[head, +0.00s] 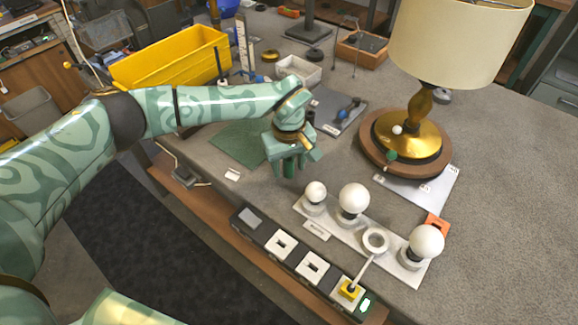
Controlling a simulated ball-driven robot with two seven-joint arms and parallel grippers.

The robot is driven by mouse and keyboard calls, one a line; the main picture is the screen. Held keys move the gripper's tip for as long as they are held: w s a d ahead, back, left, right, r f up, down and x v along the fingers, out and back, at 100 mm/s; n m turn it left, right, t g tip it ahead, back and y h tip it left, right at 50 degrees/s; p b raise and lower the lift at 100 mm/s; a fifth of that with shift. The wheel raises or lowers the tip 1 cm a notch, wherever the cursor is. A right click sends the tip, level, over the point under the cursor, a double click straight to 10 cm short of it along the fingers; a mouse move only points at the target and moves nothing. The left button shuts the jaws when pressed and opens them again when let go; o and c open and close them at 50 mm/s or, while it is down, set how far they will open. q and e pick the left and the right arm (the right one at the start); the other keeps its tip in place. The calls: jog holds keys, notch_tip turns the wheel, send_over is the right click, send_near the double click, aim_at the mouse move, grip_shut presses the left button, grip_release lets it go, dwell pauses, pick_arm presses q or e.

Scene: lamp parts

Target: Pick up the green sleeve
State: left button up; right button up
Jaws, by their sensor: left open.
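I cannot clearly make out a green sleeve. A small green round piece (391,155) shows at the front of the lamp's wooden base, but I cannot tell whether it is the sleeve. My left gripper (289,173) points down over the workbench, by the right edge of a green mat (238,142). It is open, with nothing seen between its fingers, and stands left of the lamp and behind the bulb tray. The gripper and forearm hide part of the mat. My right gripper is not in view.
The lamp (420,110) stands at the right. A white tray (340,238) holds several bulbs and a white ring (375,240). A dark switch strip (297,262) runs along the front edge. A yellow bin (175,58) stands at the back left. The bench's right side is clear.

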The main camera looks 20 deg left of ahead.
pick_arm(q)
jog(key=shift+r, duration=0.1)
grip_shut()
